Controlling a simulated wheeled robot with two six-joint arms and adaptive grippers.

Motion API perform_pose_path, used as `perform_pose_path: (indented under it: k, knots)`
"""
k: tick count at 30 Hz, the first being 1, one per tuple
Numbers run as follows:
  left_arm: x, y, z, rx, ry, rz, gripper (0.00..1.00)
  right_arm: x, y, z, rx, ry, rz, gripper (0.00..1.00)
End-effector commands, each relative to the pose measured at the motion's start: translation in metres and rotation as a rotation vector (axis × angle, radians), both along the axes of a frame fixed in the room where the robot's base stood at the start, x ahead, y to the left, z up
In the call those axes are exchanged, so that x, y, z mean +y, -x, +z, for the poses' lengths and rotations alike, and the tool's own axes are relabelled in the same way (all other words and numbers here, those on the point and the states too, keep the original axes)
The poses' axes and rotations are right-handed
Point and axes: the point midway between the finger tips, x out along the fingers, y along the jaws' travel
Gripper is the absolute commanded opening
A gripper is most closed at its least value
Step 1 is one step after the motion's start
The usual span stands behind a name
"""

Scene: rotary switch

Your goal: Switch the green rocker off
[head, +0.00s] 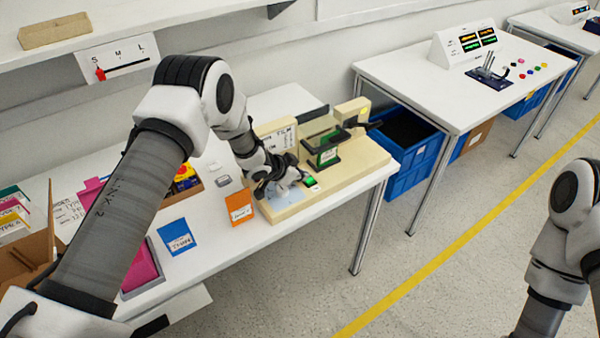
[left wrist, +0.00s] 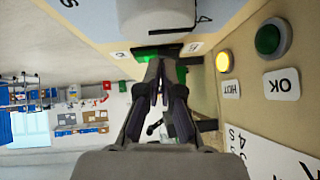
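The green rocker (head: 311,182) sits on the front part of the cream machine (head: 350,176), just right of my left gripper in the head view. My left gripper (head: 288,186) is low over the machine, beside the rocker. In the left wrist view the two fingers (left wrist: 158,66) are drawn together with nothing seen between them. Their tips overlap the green rocker (left wrist: 145,57) and hide its middle; I cannot tell if they touch it. Small white labels flank the rocker. Its tilt is not clear. My right gripper is out of view.
A grey-white knob (left wrist: 157,14) stands close above the fingers in the left wrist view. A lit yellow button (left wrist: 223,62) and a green button (left wrist: 268,40) are to the right.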

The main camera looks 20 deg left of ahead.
Motion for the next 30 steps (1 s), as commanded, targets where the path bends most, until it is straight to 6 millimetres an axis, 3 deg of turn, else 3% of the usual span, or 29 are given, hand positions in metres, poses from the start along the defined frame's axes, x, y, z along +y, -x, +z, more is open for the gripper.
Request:
perform_pose_path:
  k: [12, 16, 20, 22, 30]
  knots:
    - [-0.004, 0.003, 0.003, 0.001, 0.000, -0.001, 0.00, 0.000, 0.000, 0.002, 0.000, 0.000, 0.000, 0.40]
    - [-0.007, 0.004, 0.021, 0.001, 0.000, -0.001, 0.00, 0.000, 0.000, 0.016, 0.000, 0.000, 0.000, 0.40]
    - [-0.014, 0.006, 0.051, 0.003, -0.002, 0.001, 0.00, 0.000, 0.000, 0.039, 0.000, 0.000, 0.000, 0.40]
    - [-0.005, 0.018, 0.050, 0.003, 0.001, 0.006, 0.00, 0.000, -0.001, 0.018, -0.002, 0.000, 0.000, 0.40]
    - [0.016, 0.056, 0.094, 0.002, 0.002, 0.004, 0.00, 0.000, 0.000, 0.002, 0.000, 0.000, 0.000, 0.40]
